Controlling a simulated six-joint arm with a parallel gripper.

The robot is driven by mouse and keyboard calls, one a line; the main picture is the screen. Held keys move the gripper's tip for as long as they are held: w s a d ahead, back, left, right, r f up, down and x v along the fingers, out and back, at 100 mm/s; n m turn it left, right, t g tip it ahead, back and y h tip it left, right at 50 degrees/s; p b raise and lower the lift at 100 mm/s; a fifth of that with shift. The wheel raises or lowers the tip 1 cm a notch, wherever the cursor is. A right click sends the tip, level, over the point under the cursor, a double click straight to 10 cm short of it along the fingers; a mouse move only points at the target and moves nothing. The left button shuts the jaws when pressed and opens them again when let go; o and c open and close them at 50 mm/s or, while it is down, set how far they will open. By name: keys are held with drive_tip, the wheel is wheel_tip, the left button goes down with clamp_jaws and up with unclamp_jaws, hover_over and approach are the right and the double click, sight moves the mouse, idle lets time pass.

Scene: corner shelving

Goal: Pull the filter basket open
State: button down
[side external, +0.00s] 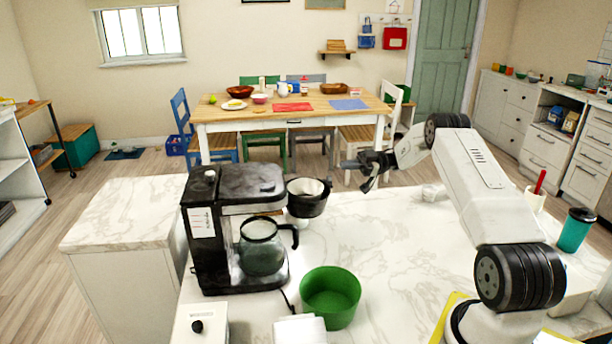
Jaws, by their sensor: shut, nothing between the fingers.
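The black coffee maker (212,240) stands on the marble counter at centre left, with a glass carafe (262,252) in its lower bay. The black filter basket (307,206) sticks out to the right of the machine's upper part, and its pale inside shows from above. How it joins the machine is hard to see. My gripper (347,164) is shut and empty, up and to the right of the basket. It points left, and a gap shows between it and the basket in this view.
A green bowl (330,298) stands in front of the coffee maker on the right. A teal tumbler (576,230) and a white cup with a red item (535,199) stand at the far right. The counter between the basket and my arm's base is mostly clear.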

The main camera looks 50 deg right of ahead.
drive_tip(key=s+a+f+n+t+h, duration=0.2)
drive_tip(key=s+a+f+t+h, duration=0.1)
drive_tip(key=s+h, duration=0.3)
drive_tip(key=s+a+f+n+t+h, duration=0.2)
drive_tip(key=s+a+f+t+h, duration=0.1)
drive_tip(key=s+h, duration=0.4)
drive_tip(key=shift+s+a+t+h, duration=0.15)
drive_tip(key=shift+a+t+h, duration=0.3)
drive_tip(key=shift+t, duration=0.35)
drive_tip(key=shift+f, duration=0.1)
drive_tip(key=w+d, duration=0.1)
drive_tip(key=w, duration=1.2)
drive_tip(key=shift+d, duration=0.2)
